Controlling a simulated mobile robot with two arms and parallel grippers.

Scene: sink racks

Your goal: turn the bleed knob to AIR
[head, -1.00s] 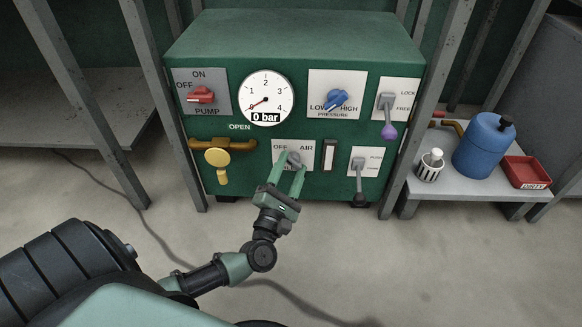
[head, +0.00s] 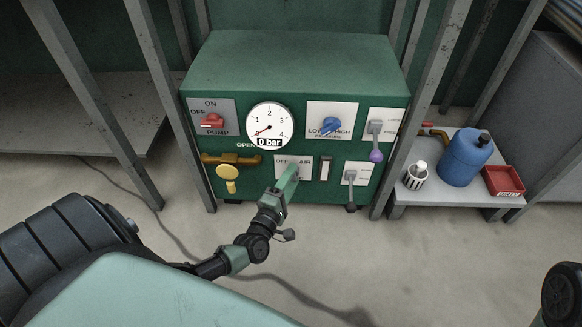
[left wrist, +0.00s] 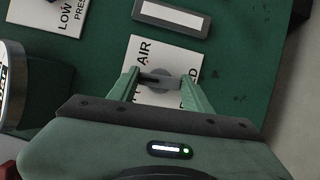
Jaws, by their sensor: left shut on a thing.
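The bleed knob is a small grey knob on a white plate (head: 306,164) low in the middle of the green panel, with OFF at left and AIR at right. My left gripper (head: 290,174) is shut on the knob, its fingers nearly edge-on in the head view and hiding most of it. In the left wrist view the grey knob (left wrist: 160,82) lies between the two green fingertips of the left gripper (left wrist: 161,84). AIR shows above it there; the other lettering is partly hidden. I cannot tell exactly where the knob points. My right gripper is out of view.
A side shelf holds a blue canister (head: 464,157) and red tray (head: 504,180).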

